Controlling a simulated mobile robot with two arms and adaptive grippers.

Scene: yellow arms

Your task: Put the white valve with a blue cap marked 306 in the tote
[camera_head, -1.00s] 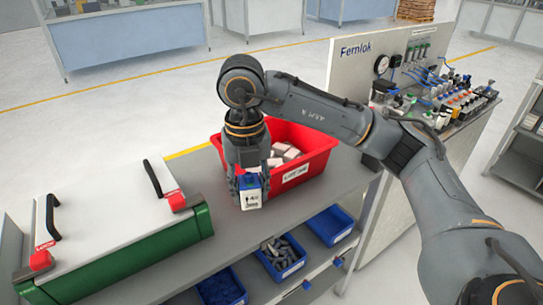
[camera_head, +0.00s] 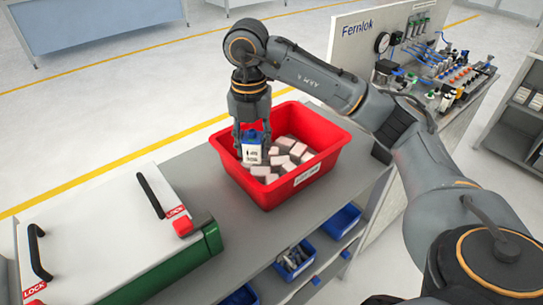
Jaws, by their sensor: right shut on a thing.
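The white valve with a blue cap (camera_head: 252,153) hangs upright in my right gripper (camera_head: 251,138), which is shut on it. Dark marks show on its white front, too small to read. The red tote (camera_head: 268,197) stands on the grey bench, with several pale and grey blocks inside. The gripper and valve are over the left part of the tote's opening, in front of its back-left wall. I cannot tell whether the valve touches the blocks below it. My left gripper is not in view.
A green case with a white lid (camera_head: 110,235) and black handles stands on the bench to the left. Blue bins (camera_head: 339,220) sit on the shelf below. A panel marked Fernlok (camera_head: 357,29) and a board of fittings (camera_head: 440,75) are at the back right.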

